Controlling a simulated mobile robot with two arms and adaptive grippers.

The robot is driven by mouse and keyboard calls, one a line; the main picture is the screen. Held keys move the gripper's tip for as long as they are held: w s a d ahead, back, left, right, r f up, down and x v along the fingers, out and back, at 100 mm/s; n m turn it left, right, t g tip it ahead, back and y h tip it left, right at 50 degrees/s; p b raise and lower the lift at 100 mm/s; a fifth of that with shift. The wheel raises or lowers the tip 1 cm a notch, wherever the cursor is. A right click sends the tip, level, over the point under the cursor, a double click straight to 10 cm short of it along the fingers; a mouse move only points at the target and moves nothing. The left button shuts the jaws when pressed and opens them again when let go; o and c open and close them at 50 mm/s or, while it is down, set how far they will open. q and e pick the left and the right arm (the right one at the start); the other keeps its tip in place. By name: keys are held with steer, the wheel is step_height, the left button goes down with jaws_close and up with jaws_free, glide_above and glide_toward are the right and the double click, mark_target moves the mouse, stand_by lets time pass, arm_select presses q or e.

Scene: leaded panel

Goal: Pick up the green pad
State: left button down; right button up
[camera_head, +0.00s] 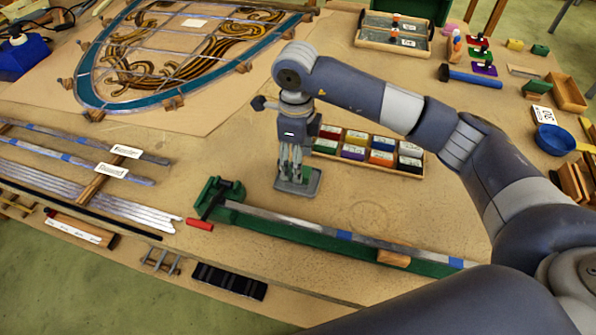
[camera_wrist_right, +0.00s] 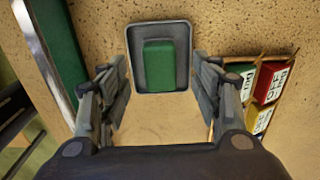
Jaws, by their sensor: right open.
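The green pad (camera_wrist_right: 166,66) lies in a small grey tray (camera_wrist_right: 139,84) on the table, upper middle in the right wrist view. In the head view the grey tray (camera_head: 310,184) stands near the middle of the bench, and the pad is mostly hidden by my gripper. My right gripper (camera_head: 293,172) points down over the tray. In the right wrist view its fingers (camera_wrist_right: 160,78) are open and spread to either side, with nothing between them but the view of the tray and pad. I cannot tell the height left above the pad. My left gripper does not show.
A box of coloured, labelled blocks (camera_head: 327,152) stands close behind the tray. A long green rail with a metal strip (camera_head: 330,234) runs in front of it. The leaded panel (camera_head: 100,96) lies at the back left. Bare table lies left of the tray.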

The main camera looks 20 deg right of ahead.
steer(key=f, duration=0.1)
steer(key=f+p, duration=0.1)
steer(key=f, duration=0.1)
steer(key=shift+s+d+f, duration=0.15)
steer(key=shift+d+f, duration=0.05)
steer(key=shift+f, duration=0.35)
steer(key=c, duration=1.1)
steer(key=shift+c, duration=0.2)
steer(key=shift+r, duration=0.35)
step_height(320, 180, up, 8)
steer(key=shift+r+b, duration=0.25)
steer(key=shift+b, duration=1)
steer(key=shift+r, duration=0.45)
